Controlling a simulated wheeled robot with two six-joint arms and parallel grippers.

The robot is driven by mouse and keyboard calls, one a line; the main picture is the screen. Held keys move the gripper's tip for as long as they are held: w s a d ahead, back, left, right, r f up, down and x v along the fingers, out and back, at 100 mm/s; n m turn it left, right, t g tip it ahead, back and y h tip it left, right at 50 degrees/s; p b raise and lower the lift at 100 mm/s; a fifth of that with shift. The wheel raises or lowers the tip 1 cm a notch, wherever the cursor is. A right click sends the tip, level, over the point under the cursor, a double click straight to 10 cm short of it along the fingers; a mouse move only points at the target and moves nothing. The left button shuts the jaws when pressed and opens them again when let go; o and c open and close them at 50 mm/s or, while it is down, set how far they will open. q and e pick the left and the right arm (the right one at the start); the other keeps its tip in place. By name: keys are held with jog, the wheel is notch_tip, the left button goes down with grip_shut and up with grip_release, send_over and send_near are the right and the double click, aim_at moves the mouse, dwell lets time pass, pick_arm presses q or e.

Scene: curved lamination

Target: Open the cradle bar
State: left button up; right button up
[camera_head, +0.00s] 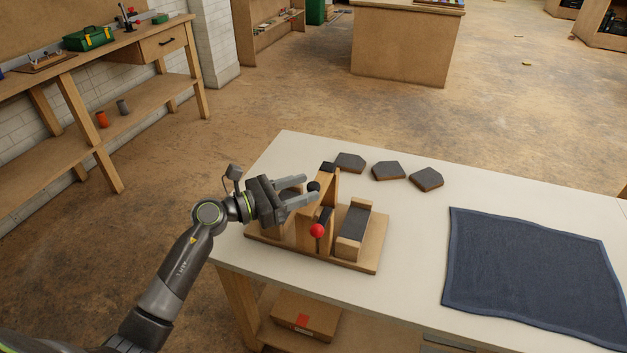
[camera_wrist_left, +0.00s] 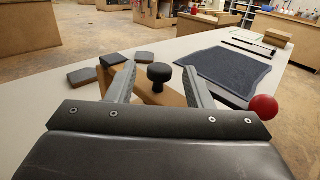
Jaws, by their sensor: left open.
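The wooden cradle fixture stands on a wooden base (camera_head: 365,262) at the near left of the white table. A wooden bar (camera_head: 327,186) lies across its middle, and I take it to be the cradle bar; it also shows in the left wrist view (camera_wrist_left: 150,94). A black knob (camera_wrist_left: 158,75) stands up from the bar and shows in the head view (camera_head: 313,186). My left gripper (camera_head: 314,194) is open, its fingers on either side of the knob with gaps in the left wrist view (camera_wrist_left: 158,80). A red ball (camera_head: 317,231) sits at the fixture's front. My right gripper is out of view.
Several dark-topped blocks (camera_head: 388,171) lie behind the fixture. A dark blue mat (camera_head: 530,270) covers the table's right part. The white tabletop (camera_head: 415,225) is bare between fixture and mat. A cardboard box (camera_head: 305,315) is on the shelf below.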

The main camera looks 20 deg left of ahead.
aim_at(308, 187)
pick_arm(q)
jog(key=shift+x, duration=1.65)
grip_shut()
